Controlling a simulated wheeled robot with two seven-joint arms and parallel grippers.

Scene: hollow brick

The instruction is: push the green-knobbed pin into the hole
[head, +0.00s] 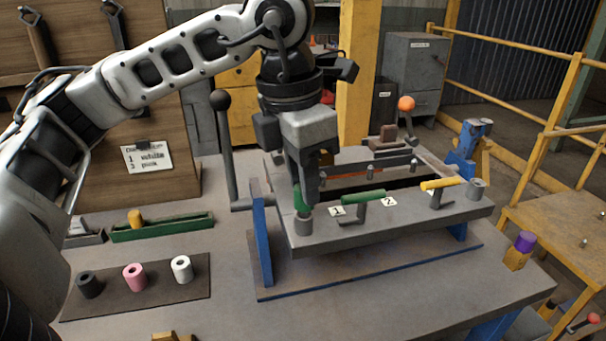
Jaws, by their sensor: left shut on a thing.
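My left gripper (303,188) reaches down over the left end of a grey bench fixture (400,217). It is shut on the green-knobbed pin (302,202), whose green knob shows partly between the fingers. Directly below the knob is a short grey cylinder (304,225) at the fixture's left front corner. The pin's shaft and any hole there are hidden, so I cannot tell how deep the pin sits. My right gripper is not in view.
Hollow cylinders, black, pink (134,277) and white, stand on a dark mat at left. A tall black-knobbed lever (222,140) rises behind.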

